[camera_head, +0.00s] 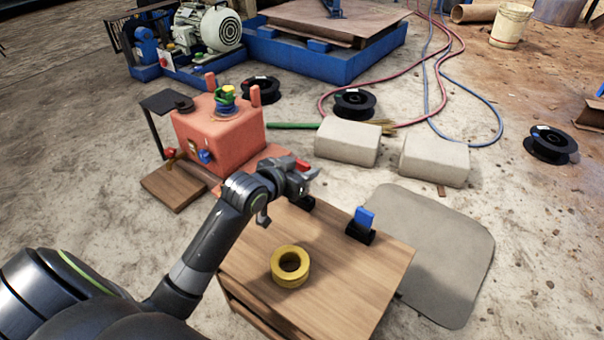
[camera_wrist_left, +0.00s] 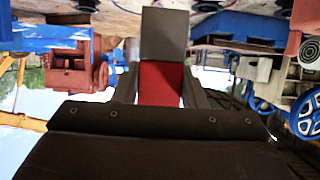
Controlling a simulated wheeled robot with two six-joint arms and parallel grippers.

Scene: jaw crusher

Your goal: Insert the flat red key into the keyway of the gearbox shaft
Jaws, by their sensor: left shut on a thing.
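My left gripper (camera_head: 304,174) is shut on the flat red key (camera_head: 302,164), held above the far edge of a wooden table. In the left wrist view the red key (camera_wrist_left: 160,82) shows between the fingers, with a grey block-like part beyond it. The orange-red gearbox (camera_head: 218,138) stands behind and left of the gripper, clearly apart from it. On its top is an upright shaft assembly with green, yellow and blue parts (camera_head: 226,102). The keyway is too small to make out. My right gripper is not in view.
The wooden table (camera_head: 345,285) bears a yellow ring (camera_head: 290,267), a black holder with a blue piece (camera_head: 365,217) and another black holder (camera_head: 305,203). Two orange posts rise from the gearbox top. A dark plate on a stand (camera_head: 165,101) is at its left. Concrete blocks (camera_head: 347,141) lie behind the table.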

